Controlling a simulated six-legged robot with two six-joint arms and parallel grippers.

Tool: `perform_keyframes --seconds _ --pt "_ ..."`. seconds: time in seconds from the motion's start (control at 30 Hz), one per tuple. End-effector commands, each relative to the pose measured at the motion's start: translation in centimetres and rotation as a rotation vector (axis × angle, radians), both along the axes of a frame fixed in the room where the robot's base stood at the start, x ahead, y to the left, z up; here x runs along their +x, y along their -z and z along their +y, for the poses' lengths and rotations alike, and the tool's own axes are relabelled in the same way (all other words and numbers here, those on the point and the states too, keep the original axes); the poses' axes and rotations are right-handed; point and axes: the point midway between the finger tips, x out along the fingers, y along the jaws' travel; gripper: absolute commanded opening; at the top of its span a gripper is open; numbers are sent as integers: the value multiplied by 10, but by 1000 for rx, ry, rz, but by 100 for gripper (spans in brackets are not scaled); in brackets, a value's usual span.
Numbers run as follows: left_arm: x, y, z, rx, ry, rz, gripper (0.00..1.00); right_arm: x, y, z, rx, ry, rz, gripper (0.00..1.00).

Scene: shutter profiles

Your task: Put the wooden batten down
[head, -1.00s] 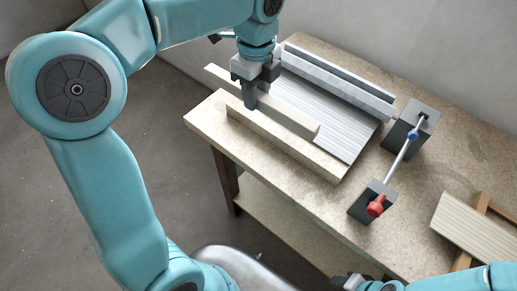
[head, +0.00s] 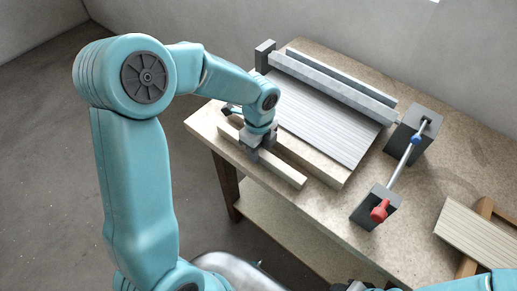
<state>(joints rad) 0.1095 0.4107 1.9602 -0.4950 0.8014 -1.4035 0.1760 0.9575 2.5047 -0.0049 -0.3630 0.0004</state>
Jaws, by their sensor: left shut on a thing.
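The wooden batten (head: 285,175) is a pale, straight bar in the head view, near the table's front left edge. It lies in front of a fixed-looking wooden strip (head: 327,172) and runs roughly parallel to it. My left gripper (head: 252,153) is shut on the batten around its middle, pointing down from above. The gripper hides part of the batten. I cannot tell whether the batten touches the tabletop or hangs just above it. Only a dark bit of my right gripper (head: 352,287) shows at the bottom edge; its jaws cannot be made out.
Behind the strip lies a ribbed slat panel (head: 325,122) with a grey rail (head: 335,88) along its back. To the right, a rod with a red knob (head: 379,211) joins two dark blocks. More slats (head: 480,230) lie at far right. Bare tabletop (head: 320,205) shows in front.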

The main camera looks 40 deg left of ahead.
Motion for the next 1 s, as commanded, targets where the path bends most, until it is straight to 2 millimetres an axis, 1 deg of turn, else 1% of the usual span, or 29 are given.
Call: perform_keyframes --seconds 0.27,0.37,0.4,0.47,0.5,0.77,0.83,0.87,0.97,1.0 --pt "0 2 0 0 0 -1 0 0 0 0 0 0 0 43" --pt "0 6 0 0 0 -1 0 0 3 0 0 0 0 43" --pt "0 6 0 0 0 -1 37 0 3 0 0 0 0 43" --pt "0 5 0 0 0 -1 57 0 2 0 0 0 0 43" --pt "0 5 0 0 0 -1 60 0 2 0 0 0 0 43" --pt "0 3 0 0 0 -1 60 0 1 0 0 0 0 43" --pt "0 -2 0 0 0 -2 60 0 -3 0 0 0 0 43" --pt "1 -4 0 1 0 -3 60 0 -1 0 0 0 0 43" --pt "1 -21 0 1 0 -6 60 0 -1 0 0 0 0 43" --pt "1 -31 0 0 0 -7 60 0 -2 0 0 0 0 43"
